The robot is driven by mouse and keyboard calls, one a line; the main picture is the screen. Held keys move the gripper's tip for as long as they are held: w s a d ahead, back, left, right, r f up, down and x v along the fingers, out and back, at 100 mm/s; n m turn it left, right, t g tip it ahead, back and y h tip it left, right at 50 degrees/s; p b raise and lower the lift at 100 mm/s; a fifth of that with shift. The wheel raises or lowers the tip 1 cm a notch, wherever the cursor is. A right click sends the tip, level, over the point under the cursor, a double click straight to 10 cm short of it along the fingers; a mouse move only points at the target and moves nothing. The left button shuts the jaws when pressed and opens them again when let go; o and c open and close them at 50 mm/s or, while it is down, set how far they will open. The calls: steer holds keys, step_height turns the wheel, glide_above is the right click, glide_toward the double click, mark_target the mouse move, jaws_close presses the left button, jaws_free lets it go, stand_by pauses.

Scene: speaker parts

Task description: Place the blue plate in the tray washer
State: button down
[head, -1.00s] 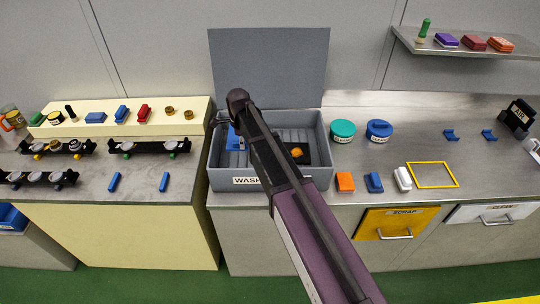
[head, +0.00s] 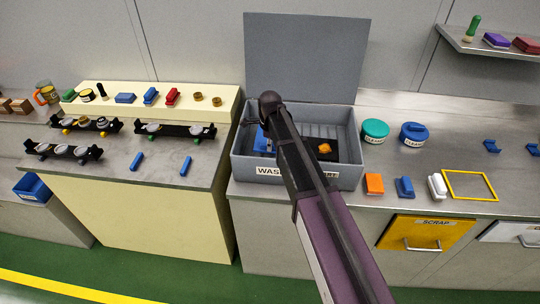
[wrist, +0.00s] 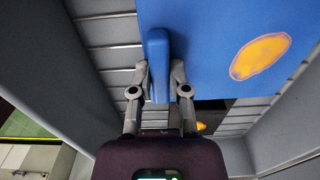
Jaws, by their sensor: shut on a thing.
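The blue plate (wrist: 215,50) fills the upper right of the wrist view, with an orange patch on its face. My gripper (wrist: 158,78) is shut on the plate's raised blue grip (wrist: 158,50), one finger on each side. In the head view my arm hides the gripper, and only a strip of the blue plate (head: 263,141) shows inside the tray washer. The tray washer (head: 346,178) is an open grey box with its lid (head: 305,55) up. The plate is over its slatted floor (wrist: 108,35); I cannot tell whether it touches.
A dark piece with an orange spot (head: 324,148) lies in the washer, right of my arm. Green (head: 375,130) and blue (head: 414,132) round containers stand right of the washer. An orange block (head: 374,184) and a yellow frame (head: 470,186) lie in front.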

steer(key=shift+f, duration=0.1)
stand_by(0.3)
steer(key=shift+f+b, duration=1.8)
steer(key=shift+b, duration=0.1)
steer(key=c, duration=0.6)
jaws_free()
steer(key=shift+r, duration=0.1)
step_height(320, 180, up, 12)
steer(key=p, duration=1.2)
